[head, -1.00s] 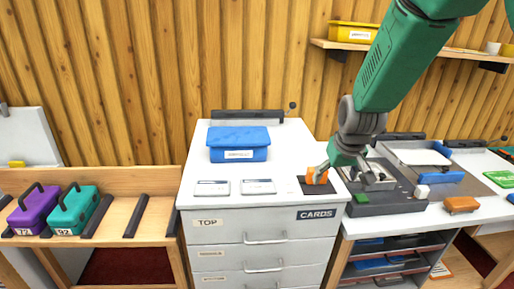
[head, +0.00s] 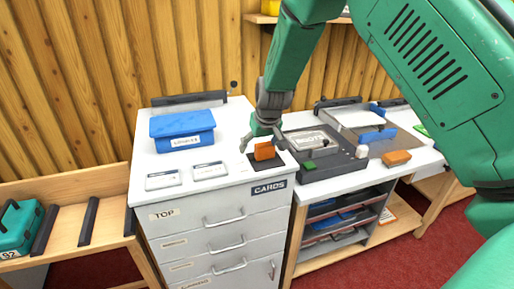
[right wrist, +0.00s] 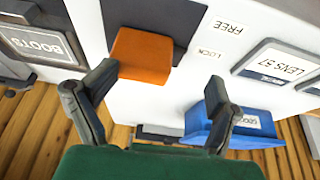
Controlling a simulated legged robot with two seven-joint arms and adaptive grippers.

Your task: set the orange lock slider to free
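The orange lock slider (head: 265,151) stands on a dark plate (head: 254,165) at the right front of the white drawer cabinet's top. In the right wrist view the slider (right wrist: 143,56) sits at the end of the dark plate (right wrist: 165,14) level with the LOCK label (right wrist: 208,52); the FREE label (right wrist: 229,27) is beside the plate's other part. My right gripper (head: 266,135) is just behind and above the slider. Its fingers (right wrist: 162,80) are spread and empty, with the slider near the left finger in the wrist view; contact is unclear. My left gripper is not in view.
On the cabinet (head: 145,125) are a blue box (head: 183,135) and two label cards. Right of the slider is a grey BOOTS fixture (head: 345,160), close to my right gripper. An orange block (head: 396,158) lies farther right. The cabinet's front middle is clear.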

